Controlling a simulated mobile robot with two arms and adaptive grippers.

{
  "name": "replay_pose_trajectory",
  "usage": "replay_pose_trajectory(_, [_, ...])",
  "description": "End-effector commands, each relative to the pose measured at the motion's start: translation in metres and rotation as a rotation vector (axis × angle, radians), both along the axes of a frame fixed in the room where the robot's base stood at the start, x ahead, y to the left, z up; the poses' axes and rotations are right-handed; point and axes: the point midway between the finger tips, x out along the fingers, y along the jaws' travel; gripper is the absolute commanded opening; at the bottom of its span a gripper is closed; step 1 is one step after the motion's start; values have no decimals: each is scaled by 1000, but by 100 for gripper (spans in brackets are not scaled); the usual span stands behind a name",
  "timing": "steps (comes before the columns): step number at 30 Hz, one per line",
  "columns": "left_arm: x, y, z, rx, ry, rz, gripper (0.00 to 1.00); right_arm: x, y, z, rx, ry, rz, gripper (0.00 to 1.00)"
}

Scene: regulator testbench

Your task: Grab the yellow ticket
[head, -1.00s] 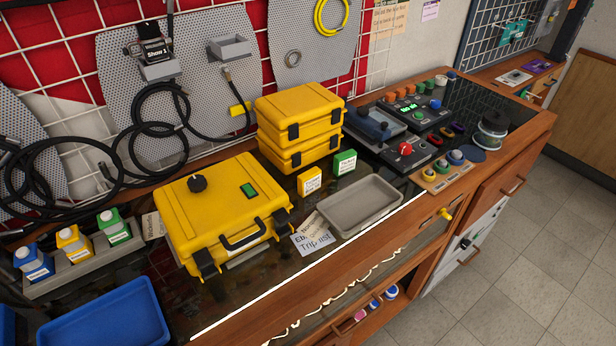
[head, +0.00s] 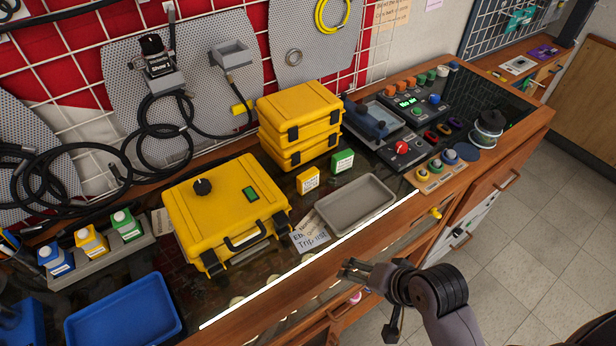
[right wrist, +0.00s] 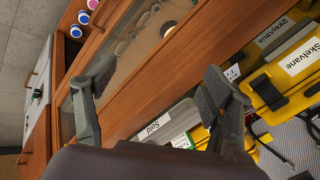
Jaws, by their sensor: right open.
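The yellow ticket (head: 308,180) is a small upright yellow block with a white label. In the head view it stands on the dark glass counter, right of the large yellow case and left of the green ticket (head: 343,161). My right gripper (head: 370,298) is open and empty at the counter's front edge, below and right of the yellow ticket and well apart from it. In the right wrist view its fingers (right wrist: 148,85) are spread wide over the wooden front edge. There the green ticket (right wrist: 183,142) shows partly; I cannot clearly tell the yellow one. My left gripper is not in view.
A grey tray (head: 319,215) lies in front of the tickets, with paper slips (head: 309,238) beside it. The large yellow case (head: 215,222) and stacked yellow cases (head: 300,103) flank the tickets. A control panel (head: 408,110) stands to the right, a blue tray (head: 122,345) front left.

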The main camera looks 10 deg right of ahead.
Motion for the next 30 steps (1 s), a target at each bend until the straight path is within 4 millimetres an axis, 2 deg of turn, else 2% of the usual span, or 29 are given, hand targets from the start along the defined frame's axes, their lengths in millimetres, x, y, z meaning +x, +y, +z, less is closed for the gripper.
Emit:
replay_pose_trajectory(8, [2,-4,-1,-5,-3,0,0,48,6,17,406,0,-436,75])
replay_pose_trajectory(18, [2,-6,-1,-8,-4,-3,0,119,-2,63,1187,151,-1079,75])
replay_pose_trajectory(24, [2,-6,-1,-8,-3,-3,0,142,-11,84,1502,269,-1278,75])
replay_pose_trajectory(30, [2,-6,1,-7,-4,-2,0,156,-10,87,1599,317,-1335,75])
